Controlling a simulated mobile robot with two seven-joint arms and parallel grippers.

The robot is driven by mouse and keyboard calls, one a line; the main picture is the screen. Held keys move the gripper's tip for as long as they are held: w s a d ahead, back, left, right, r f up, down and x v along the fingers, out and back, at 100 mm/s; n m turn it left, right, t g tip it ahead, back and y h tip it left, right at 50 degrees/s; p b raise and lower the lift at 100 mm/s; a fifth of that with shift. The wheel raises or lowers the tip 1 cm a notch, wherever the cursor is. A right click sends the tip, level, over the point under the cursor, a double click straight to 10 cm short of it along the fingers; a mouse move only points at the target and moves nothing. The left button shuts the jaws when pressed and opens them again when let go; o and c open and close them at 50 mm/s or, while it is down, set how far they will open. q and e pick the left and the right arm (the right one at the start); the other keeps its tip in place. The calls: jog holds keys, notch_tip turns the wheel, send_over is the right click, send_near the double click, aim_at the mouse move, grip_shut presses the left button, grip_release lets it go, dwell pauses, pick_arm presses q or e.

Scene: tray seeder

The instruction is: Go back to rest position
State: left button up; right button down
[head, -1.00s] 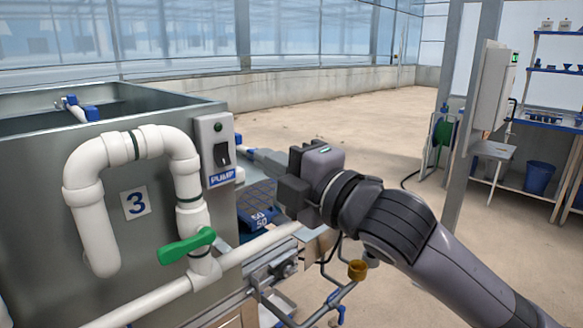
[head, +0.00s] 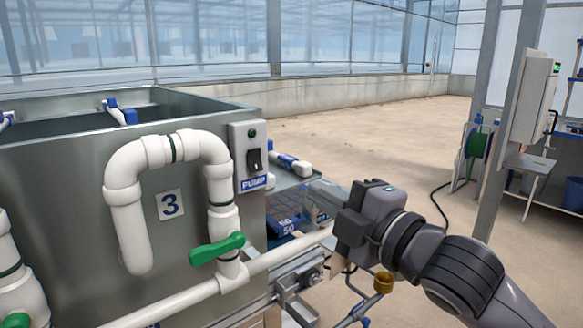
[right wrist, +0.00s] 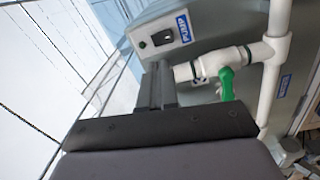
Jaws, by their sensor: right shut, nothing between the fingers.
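My right gripper (head: 325,200) is beside the right end of the steel tank, to the right of the pump switch box (head: 252,158). Its jaws are shut with nothing between them. In the right wrist view the shut fingers (right wrist: 157,85) point toward the tank, with the pump box (right wrist: 163,38) and the green valve handle (right wrist: 226,84) beyond them. In the head view the green handle (head: 216,249) sits on the white pipe. My left gripper does not show.
The steel tank (head: 80,190) with white pipes (head: 128,215) and a number 3 label fills the left. A post (head: 510,120) with a control box (head: 534,98) and a shelf unit stand at the right. Open concrete floor lies behind.

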jog(key=s+d+f+m+g+h+p, duration=0.1)
jog(key=d+f+m+h, duration=0.15)
jog(key=f+m, duration=0.65)
jog(key=s+d+f+m+h+p, duration=0.1)
jog(key=d+f+m+h, duration=0.15)
jog(key=f, duration=1.15)
jog(key=s+d+f+m+g+h, duration=0.1)
jog(key=s+d+f+m, duration=0.2)
jog(key=s+f, duration=0.3)
jog(key=s+d+f+m+g+h, duration=0.1)
jog(key=s+d+f+m, duration=0.1)
jog(key=s+f, duration=0.4)
jog(key=s+d+f+m+g+h+p, duration=0.1)
jog(key=s+d+f+m, duration=0.2)
jog(key=s+f, duration=0.3)
notch_tip(320, 180, down, 2)
jog(key=shift+s+d+f+m+g, duration=0.1)
jog(key=shift+s+d+m+g, duration=0.15)
jog(key=shift+m+g, duration=0.2)
